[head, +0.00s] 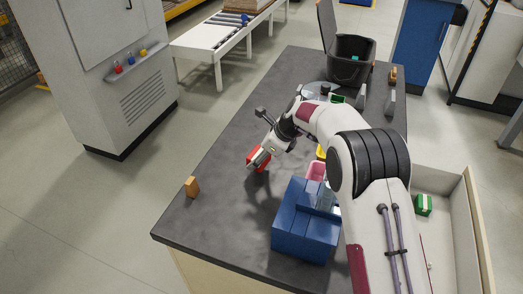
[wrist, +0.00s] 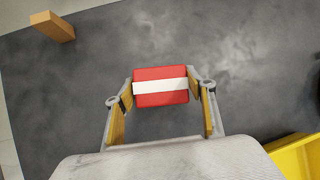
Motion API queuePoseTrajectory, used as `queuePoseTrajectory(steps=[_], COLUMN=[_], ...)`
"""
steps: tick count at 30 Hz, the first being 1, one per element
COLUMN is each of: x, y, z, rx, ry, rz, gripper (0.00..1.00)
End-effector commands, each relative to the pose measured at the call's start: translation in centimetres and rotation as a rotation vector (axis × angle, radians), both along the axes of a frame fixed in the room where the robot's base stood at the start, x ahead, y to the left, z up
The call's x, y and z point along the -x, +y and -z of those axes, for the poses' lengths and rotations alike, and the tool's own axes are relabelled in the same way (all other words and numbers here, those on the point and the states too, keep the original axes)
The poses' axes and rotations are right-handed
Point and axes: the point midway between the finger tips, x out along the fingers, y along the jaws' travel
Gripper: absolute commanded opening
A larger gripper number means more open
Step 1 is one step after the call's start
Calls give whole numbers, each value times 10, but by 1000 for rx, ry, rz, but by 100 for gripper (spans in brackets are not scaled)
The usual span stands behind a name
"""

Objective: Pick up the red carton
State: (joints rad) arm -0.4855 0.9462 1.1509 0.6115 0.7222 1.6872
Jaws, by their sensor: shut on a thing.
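The red carton (wrist: 162,73) has a white band across its middle. In the wrist view it sits between the two fingertips of my gripper (wrist: 163,88), which is shut on it from both sides. In the head view the red carton (head: 259,159) shows at the end of my gripper (head: 258,157), partly covered by it. It is over the dark worktop; a dark shadow lies on the top below and to its right. I cannot tell exactly how high it is held.
An orange-brown block (head: 192,187) stands near the worktop's left edge. A blue bin (head: 304,232), a pink container (head: 316,170) and something yellow (head: 320,152) are right of the carton. A black bin (head: 351,62) stands at the far end. The worktop (head: 228,150) left of the carton is clear.

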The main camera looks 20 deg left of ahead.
Motion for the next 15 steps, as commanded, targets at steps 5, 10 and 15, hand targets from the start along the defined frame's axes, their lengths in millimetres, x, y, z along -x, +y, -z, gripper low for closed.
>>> queuePoseTrajectory(steps=[5, 10, 15], x=[18, 37, 56], y=[0, 1, 0], z=[-1, -1, -1], rx=[0, 0, 0], ry=[0, 1, 1], rz=[0, -1, -1], gripper=[32, 32, 32])
